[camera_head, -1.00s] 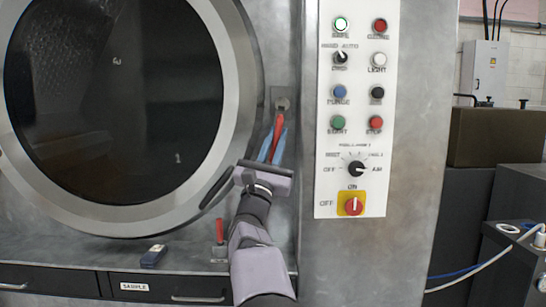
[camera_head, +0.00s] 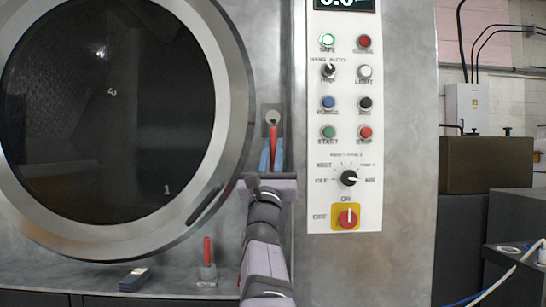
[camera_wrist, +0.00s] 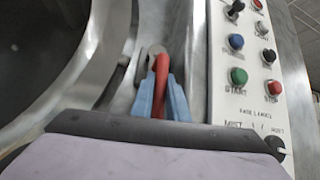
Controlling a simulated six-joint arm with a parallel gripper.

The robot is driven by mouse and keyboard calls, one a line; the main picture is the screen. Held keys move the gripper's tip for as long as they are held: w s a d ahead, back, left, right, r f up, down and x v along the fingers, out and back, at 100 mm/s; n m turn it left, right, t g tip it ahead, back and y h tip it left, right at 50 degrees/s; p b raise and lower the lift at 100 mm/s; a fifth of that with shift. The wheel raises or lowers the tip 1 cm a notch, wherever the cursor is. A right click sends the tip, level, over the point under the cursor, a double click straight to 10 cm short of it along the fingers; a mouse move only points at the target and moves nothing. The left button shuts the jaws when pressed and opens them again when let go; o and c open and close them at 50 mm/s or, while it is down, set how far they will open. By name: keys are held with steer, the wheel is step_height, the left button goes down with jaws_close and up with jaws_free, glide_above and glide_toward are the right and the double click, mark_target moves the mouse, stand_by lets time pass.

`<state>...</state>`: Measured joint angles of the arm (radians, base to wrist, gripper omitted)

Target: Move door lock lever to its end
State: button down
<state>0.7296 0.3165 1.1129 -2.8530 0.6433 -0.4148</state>
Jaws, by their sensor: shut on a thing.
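The door lock lever (camera_head: 273,138) is a red handle hanging from a round pivot on a small plate between the round door and the control panel. It points almost straight down. My gripper (camera_head: 272,156) has its blue fingers on either side of the lever's lower part and is shut on it. In the wrist view, the red lever (camera_wrist: 162,72) rises between the two blue fingertips (camera_wrist: 162,92) to its pivot. The lever's lower end is partly hidden by the fingers and my gripper body.
The round door (camera_head: 230,100) with dark glass is close on the left. The control panel (camera_head: 372,205) with buttons and knobs is close on the right. Below left, a second red-handled lever (camera_head: 207,252) and a small dark block (camera_head: 134,279) are on the ledge.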

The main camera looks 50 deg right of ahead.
steer(key=c, duration=1.7)
jaws_free()
steer(key=shift+d, duration=0.1)
steer(key=shift+c, duration=0.2)
steer(key=b+v, duration=0.2)
steer(key=v, duration=0.3)
steer(key=shift+b, duration=0.35)
steer(key=shift+b+v, duration=0.3)
steer(key=shift+v, duration=0.85)
